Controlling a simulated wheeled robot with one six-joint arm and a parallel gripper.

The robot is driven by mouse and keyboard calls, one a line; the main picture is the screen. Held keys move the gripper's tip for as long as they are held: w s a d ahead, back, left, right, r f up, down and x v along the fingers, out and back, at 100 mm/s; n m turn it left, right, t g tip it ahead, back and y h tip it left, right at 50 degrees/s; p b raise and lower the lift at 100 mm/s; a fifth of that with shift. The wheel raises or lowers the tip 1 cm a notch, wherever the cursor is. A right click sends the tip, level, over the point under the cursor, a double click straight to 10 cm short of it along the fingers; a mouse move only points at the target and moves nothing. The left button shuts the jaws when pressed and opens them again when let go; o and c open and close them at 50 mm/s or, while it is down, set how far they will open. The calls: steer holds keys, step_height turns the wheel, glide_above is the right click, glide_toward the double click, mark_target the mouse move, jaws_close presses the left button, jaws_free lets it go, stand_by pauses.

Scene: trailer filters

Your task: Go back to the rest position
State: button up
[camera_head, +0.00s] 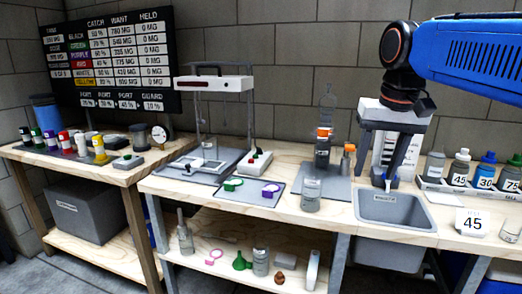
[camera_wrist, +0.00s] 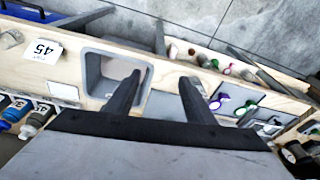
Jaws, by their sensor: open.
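My gripper (camera_head: 382,168) hangs from my blue arm at the right of the head view, pointing down in front of the wall, above the back of the sink. In the wrist view my gripper (camera_wrist: 160,80) shows two dark fingers spread apart. Nothing is between them. The bench and the sink (camera_wrist: 146,72) lie beyond the fingers. The head view also shows the grey sink (camera_head: 397,210) below my gripper. A white panel with markings stands behind the fingers and is partly hidden by them.
An orange-capped bottle (camera_head: 322,150) stands left of my gripper. A rack (camera_head: 433,184) of numbered bottles and a "45" card (camera_head: 472,222) are to the right. A white-topped stand (camera_head: 214,84), a green ring (camera_head: 233,184) and a purple ring (camera_head: 271,190) are further left. A board (camera_head: 108,60) hangs behind.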

steer(key=s+d+f+n+t, duration=0.1)
steer(key=s+f, duration=0.7)
steer(key=f, duration=0.4)
steer(key=s+d+f+t, duration=0.1)
steer(key=s+d+f, duration=0.1)
steer(key=s+f, duration=0.6)
step_height(320, 180, down, 4)
steer(key=shift+f+n, duration=0.25)
steer(key=shift+n, duration=0.15)
steer(key=shift+d, duration=0.1)
steer(key=shift+c, duration=0.3)
